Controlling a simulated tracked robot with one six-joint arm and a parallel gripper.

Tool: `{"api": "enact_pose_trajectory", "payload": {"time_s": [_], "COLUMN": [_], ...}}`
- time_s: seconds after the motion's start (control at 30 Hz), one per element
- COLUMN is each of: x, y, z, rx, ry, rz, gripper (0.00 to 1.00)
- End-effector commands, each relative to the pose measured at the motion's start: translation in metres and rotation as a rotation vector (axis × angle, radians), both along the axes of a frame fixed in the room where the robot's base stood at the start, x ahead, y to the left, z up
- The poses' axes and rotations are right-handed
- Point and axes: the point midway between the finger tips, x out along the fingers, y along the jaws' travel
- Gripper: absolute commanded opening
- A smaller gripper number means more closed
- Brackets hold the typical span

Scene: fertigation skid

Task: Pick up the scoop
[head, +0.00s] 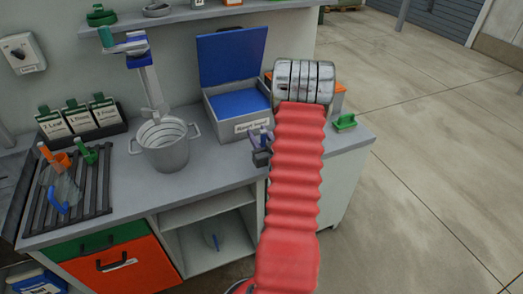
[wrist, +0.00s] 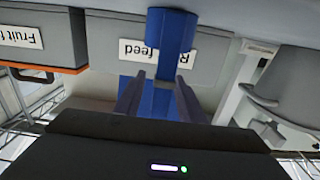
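In the wrist view, which is upside down, a blue scoop-like piece (wrist: 172,30) shows just beyond my fingertips. Its narrower blue part lies between the two fingers of my gripper (wrist: 162,78) and fills the gap, so the fingers appear shut on it. In the head view my gripper (head: 261,142) is over the counter, just in front of the grey feed box (head: 235,118). My red arm hides part of it, and the scoop is hard to make out there. The feed box also shows behind the fingers in the wrist view (wrist: 213,72).
A metal bucket (head: 166,155) stands left of the feed box. A slatted rack (head: 97,190) with coloured tools lies at the far left, below labelled packets (head: 82,118). A green item (head: 345,122) sits at the counter's right end. Counter between bucket and rack is mostly clear.

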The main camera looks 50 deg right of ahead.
Motion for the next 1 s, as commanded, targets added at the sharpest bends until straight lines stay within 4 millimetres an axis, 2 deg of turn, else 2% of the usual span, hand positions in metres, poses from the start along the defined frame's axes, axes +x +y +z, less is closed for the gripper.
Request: {"api": "enact_pose_trajectory", "payload": {"time_s": [0.1, 0.6, 1.0], "x": [0.0001, -0.0001, -0.0002], "y": [0.0001, 0.0001, -0.0001], "z": [0.0001, 0.0001, 0.0003], "rx": [0.000, 0.000, -0.001], "ry": [0.000, 0.000, -0.001], "rz": [0.000, 0.000, 0.000], "gripper": [0.35, 0.00, 0.00]}}
